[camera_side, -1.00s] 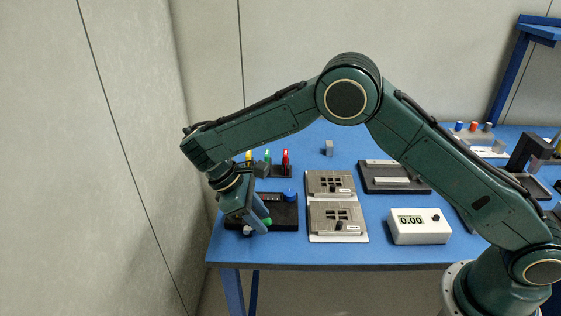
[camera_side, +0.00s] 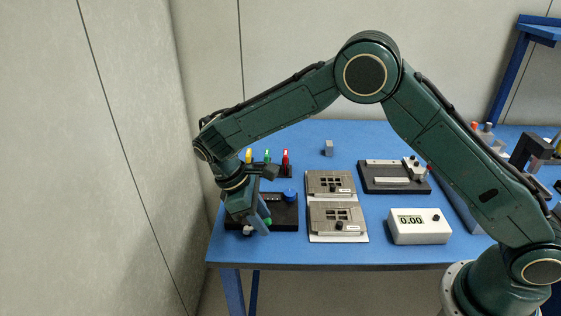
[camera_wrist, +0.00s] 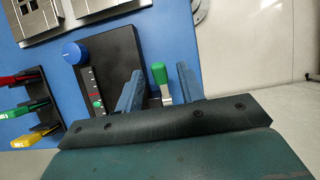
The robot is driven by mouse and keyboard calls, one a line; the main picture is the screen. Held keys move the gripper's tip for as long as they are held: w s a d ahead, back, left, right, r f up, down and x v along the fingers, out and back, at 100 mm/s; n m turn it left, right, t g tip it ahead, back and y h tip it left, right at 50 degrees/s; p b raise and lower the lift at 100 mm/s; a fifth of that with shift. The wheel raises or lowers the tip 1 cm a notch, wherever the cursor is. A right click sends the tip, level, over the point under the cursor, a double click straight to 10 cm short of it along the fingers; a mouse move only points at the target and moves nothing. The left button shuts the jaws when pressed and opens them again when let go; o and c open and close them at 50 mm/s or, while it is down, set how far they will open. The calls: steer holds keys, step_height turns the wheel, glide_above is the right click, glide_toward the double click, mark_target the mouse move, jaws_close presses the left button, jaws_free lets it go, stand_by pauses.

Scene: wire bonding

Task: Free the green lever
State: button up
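The green lever (camera_wrist: 159,73) has a rounded green handle on a pale metal stem, and it stands at one end of the black panel (camera_wrist: 118,48). In the wrist view its handle shows between the two blue-grey fingers of my gripper (camera_wrist: 158,85). The fingers are apart, with a visible gap on each side of the handle. In the side view my gripper (camera_side: 260,216) is low over the panel's left part, and only a bit of green (camera_side: 268,221) shows beside a finger. The lever's base is hidden.
The panel carries a blue knob (camera_wrist: 75,53) and a marked scale. Red, green and yellow-handled pieces (camera_wrist: 30,109) stand in a black rack behind it. Metal plates (camera_side: 338,219) and a white meter reading 0.00 (camera_side: 419,226) lie to the right.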

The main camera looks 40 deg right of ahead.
mark_target(268, 219)
steer(key=shift+s+d, duration=0.1)
steer(key=shift+s+d+f+t+y, duration=0.25)
steer(key=shift+f+t+y, duration=0.2)
steer(key=shift+t+y, duration=0.45)
steer(key=shift+s+d+f+t+y, duration=0.25)
steer(key=shift+f+t+y, duration=0.2)
steer(key=shift+t+y, duration=0.45)
step_height(268, 219, up, 14)
steer(key=s+d+r+m+t, duration=0.1)
steer(key=s+d+r+m, duration=0.1)
steer(key=s+d+r, duration=0.3)
steer(key=s+d+r+m+t, duration=0.2)
steer(key=s+d+r, duration=0.3)
steer(key=s, duration=0.4)
steer(key=shift+s+d+r+m, duration=0.25)
steer(key=shift+d+m, duration=0.5)
steer(key=shift+m, duration=0.05)
